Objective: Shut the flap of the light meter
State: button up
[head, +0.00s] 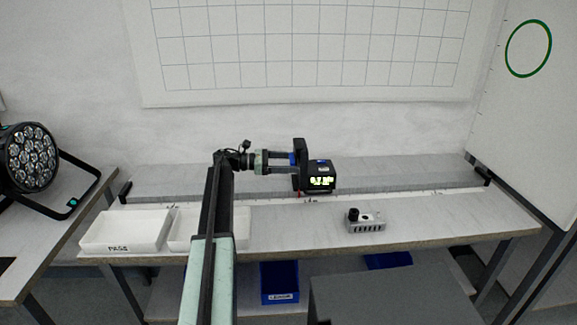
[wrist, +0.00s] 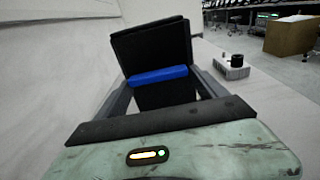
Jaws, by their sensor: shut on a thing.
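The light meter (head: 318,180) is a dark box with a lit yellow-green display, at the middle of the back ledge in the head view. Its black flap (head: 299,149) stands up at the box's left side, open. In the wrist view the black flap (wrist: 152,45) rises ahead of me with a blue bar (wrist: 158,76) across its lower part. My gripper (head: 293,163) reaches in from the left and is shut on the light meter. In the wrist view the fingers of my gripper (wrist: 165,88) lie on both sides of the dark part; the exact contact is hidden.
A grey box with a black knob (head: 367,226) sits on the bench right of centre. White trays (head: 118,244), one marked PASS, stand at the left. A stage lamp (head: 28,160) is on the left table. Blue bins (head: 279,280) are below.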

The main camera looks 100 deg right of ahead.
jog(key=shift+s+a+f, duration=0.1)
jog(key=shift+a+f, duration=0.05)
jog(key=o, duration=1.9)
jog(key=shift+w, duration=0.45)
jog(key=w, duration=0.7)
jog(key=shift+d+r+p, duration=0.2)
jog(key=shift+r+p, duration=0.1)
jog(key=shift+p, duration=0.05)
